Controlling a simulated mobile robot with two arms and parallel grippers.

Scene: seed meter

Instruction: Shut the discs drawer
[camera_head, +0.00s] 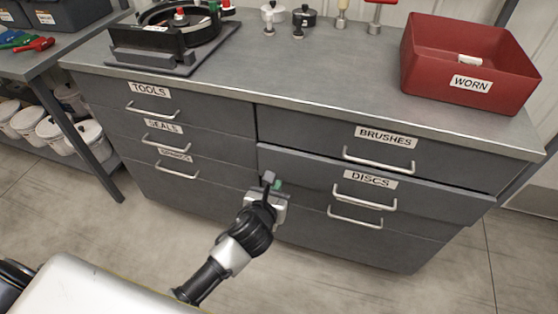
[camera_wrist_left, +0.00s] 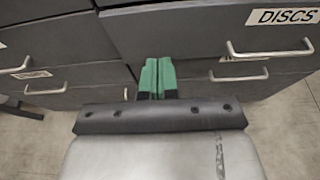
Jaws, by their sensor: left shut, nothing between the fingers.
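The discs drawer (camera_head: 300,166) is in the right column of the grey cabinet, under the brushes drawer. Its front stands out a little from the fronts around it, so it is partly open. Its label reads DISCS and its bar handle (camera_head: 364,200) is on the right half. My left gripper (camera_head: 271,182) is shut and empty, low at the left end of this drawer front. In the left wrist view the green fingertips (camera_wrist_left: 157,66) point at the lower edge of the discs drawer front (camera_wrist_left: 180,30); I cannot tell if they touch. My right gripper is not in view.
The brushes drawer (camera_head: 310,130), the tools drawer (camera_head: 200,104) and the other drawers look shut. On the worktop are a red WORN bin (camera_head: 425,65), a black seed meter housing (camera_head: 150,57) and small parts. Open floor lies in front.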

